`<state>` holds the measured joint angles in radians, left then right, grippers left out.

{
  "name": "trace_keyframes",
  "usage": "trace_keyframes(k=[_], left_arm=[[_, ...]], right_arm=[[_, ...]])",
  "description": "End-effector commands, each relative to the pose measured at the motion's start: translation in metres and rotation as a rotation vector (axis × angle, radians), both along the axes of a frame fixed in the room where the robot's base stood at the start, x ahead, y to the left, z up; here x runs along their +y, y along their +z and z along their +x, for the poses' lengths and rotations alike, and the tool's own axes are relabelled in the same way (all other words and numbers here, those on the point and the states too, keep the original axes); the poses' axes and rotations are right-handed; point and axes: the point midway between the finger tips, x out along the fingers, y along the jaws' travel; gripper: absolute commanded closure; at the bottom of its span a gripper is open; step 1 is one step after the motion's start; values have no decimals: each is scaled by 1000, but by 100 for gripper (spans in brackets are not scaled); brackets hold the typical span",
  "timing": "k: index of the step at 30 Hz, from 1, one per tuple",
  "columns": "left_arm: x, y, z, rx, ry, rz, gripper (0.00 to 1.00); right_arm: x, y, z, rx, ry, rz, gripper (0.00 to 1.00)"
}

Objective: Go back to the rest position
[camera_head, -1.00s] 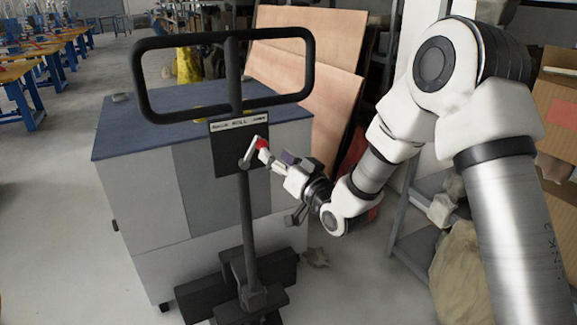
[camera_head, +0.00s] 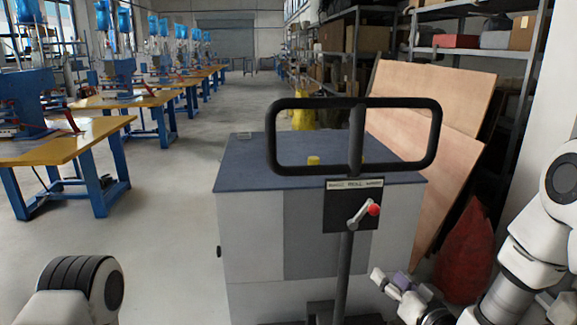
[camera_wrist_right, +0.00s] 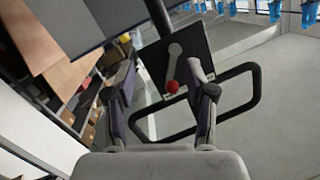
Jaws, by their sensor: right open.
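A black handle post (camera_head: 355,150) with a looped bar stands before a grey cabinet. Its black plate carries a grey lever (camera_head: 360,216) with a red knob (camera_head: 374,209). My right gripper (camera_head: 390,283) is at the lower right in the head view, below the knob and apart from it. It is open and empty. In the right wrist view the two fingers (camera_wrist_right: 163,98) are spread, and the red knob (camera_wrist_right: 172,87) shows between them, beyond the tips. My left gripper is out of view; only part of my left arm shows at the bottom left.
The cabinet (camera_head: 250,225) with a blue top fills the centre. Wooden boards (camera_head: 430,130) lean behind it, with a red sack (camera_head: 466,250) at right and shelves behind. Yellow worktables (camera_head: 70,140) stand at left. The floor between is clear.

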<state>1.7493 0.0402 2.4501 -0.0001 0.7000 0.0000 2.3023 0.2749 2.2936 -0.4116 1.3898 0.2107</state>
Motion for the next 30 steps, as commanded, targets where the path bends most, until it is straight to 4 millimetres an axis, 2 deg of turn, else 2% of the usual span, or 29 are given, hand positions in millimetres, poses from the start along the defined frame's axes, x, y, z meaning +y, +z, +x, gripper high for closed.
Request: trace_keyframes(k=[1, 3, 5, 6, 8, 9, 12, 15, 17, 19, 30], left_arm=[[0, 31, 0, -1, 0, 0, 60], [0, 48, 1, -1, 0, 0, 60], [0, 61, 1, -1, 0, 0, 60], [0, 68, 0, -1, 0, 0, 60], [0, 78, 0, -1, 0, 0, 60], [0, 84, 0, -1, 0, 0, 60], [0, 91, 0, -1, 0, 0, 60], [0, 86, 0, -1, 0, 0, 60], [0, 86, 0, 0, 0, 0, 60], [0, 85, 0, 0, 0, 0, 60], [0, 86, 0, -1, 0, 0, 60]], right_arm=[[9, -26, -18, 126, 12, -22, 45], [17, -80, -52, 315, 21, -63, 45], [21, -122, -89, 481, 28, -108, 45], [22, -147, -116, 592, 33, -142, 45], [22, -178, -162, 762, 44, -193, 45], [21, -195, -194, 873, 52, -230, 45], [15, -222, -266, 1120, 69, -313, 45], [4, -231, -311, 1309, 71, -377, 45], [1, -231, -326, 1375, 76, -394, 45], [0, -232, -332, 1404, 91, -404, 45], [1, -231, -330, 1397, 97, -407, 45]])
